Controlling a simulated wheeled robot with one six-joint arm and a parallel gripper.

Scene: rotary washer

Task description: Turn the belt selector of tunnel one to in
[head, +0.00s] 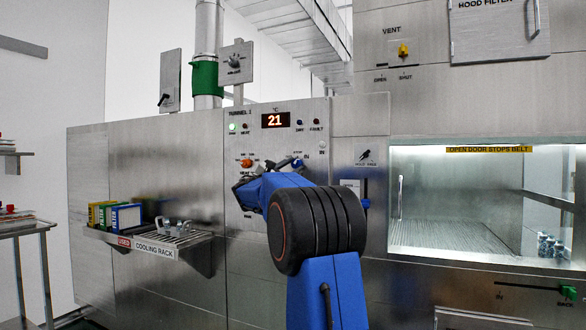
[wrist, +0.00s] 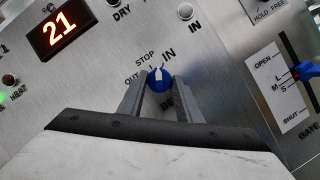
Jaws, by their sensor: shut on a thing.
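The belt selector (wrist: 157,80) is a small round blue knob with a white pointer mark, low on the steel control panel (head: 240,215). In the wrist view it sits between the two grey fingers of my gripper (wrist: 161,84), which is shut on it. OUT, STOP and IN are printed around the knob, and the BELT label below is partly covered by a finger. The white mark points up in the picture, between STOP and IN; I cannot tell exactly where it stands. In the head view my blue arm hides much of the gripper.
A red display (head: 275,120) reads 21 above the knob. An orange knob (head: 247,163) is to the left. A gate slider with a blue handle (wrist: 304,71) is to the right. A cooling rack (head: 160,238) with boxes projects at the left.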

